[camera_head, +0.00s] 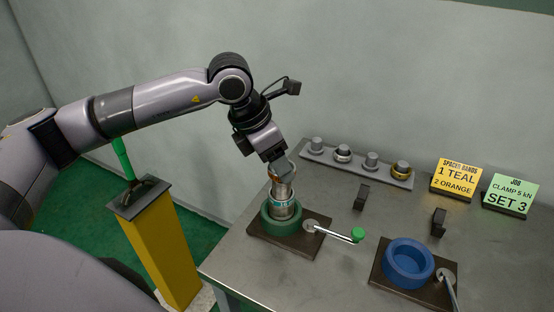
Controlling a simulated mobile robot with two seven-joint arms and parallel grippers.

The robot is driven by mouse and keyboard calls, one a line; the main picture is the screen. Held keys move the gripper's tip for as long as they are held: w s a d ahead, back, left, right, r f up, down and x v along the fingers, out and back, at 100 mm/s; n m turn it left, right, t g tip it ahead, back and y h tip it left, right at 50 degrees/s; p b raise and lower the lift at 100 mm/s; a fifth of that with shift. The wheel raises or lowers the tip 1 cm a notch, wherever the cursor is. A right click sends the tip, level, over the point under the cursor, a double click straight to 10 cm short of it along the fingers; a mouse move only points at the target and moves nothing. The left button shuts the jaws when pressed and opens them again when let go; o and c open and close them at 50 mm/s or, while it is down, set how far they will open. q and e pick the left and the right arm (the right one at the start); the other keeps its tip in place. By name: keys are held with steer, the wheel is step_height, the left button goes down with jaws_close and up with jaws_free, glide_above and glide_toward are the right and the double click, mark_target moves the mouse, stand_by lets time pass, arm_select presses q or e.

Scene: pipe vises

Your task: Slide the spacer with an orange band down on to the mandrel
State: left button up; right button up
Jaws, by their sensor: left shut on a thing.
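My left gripper (281,176) points down over the green vise (282,221) on the table. It is shut on a silver spacer (283,191) at the upper part of the upright mandrel; a small orange tint shows near the fingers, but the band is mostly hidden. Below it, a spacer with a teal band (283,206) sits around the mandrel, inside the green vise's ring. I cannot tell whether the two spacers touch. The mandrel's top is hidden by the gripper. My right gripper is not in view.
A blue vise (408,262) is at right. The green vise's lever (335,233) sticks out right. Signs (455,179) stand at the back. A yellow pillar (163,250) stands left of the table.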

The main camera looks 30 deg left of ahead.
mark_target(276, 178)
arm_select(q)
steer(key=shift+b, duration=0.6)
stand_by(1.4)
steer(key=shift+f+b, duration=2.3)
steer(key=shift+f, duration=0.25)
steer(key=o, duration=1.1)
steer(key=shift+s+a+r, duration=0.1)
steer(key=shift+r, duration=0.35)
steer(key=v, duration=0.6)
steer(key=shift+s+r, duration=0.1)
steer(key=shift+r, duration=0.05)
